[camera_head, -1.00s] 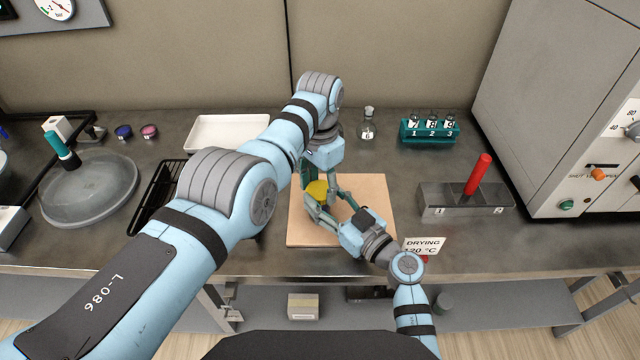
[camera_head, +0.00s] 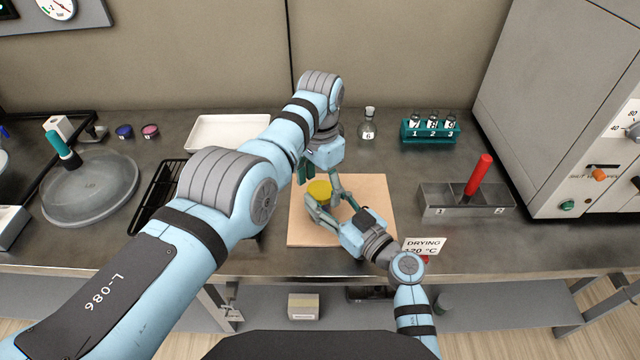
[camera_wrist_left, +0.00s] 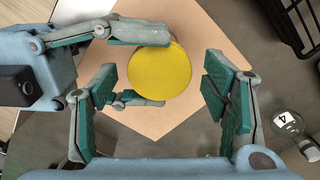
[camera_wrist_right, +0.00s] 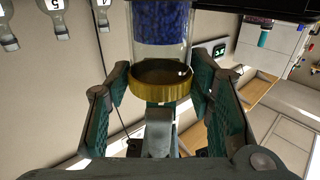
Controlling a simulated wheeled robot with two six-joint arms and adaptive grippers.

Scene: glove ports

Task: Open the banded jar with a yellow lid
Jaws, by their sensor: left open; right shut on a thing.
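The jar's round yellow lid (camera_head: 319,190) faces up over the tan board (camera_head: 372,210). In the right wrist view the jar (camera_wrist_right: 160,25) is clear with blue contents, and the yellow lid (camera_wrist_right: 160,84) sits on its end. No bands can be made out. My right gripper (camera_head: 325,197) is shut on the jar, a finger on each side. My left gripper (camera_head: 309,168) is open and empty, just behind and above the lid. In the left wrist view the lid (camera_wrist_left: 158,68) lies beyond the gap between the open fingers (camera_wrist_left: 160,98).
A stoppered flask (camera_head: 368,125) and a teal vial rack (camera_head: 430,131) stand at the back. A metal holder with a red handle (camera_head: 478,176) is at right, beside a grey oven (camera_head: 560,100). A white tray (camera_head: 225,133) and black rack (camera_head: 160,195) are at left.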

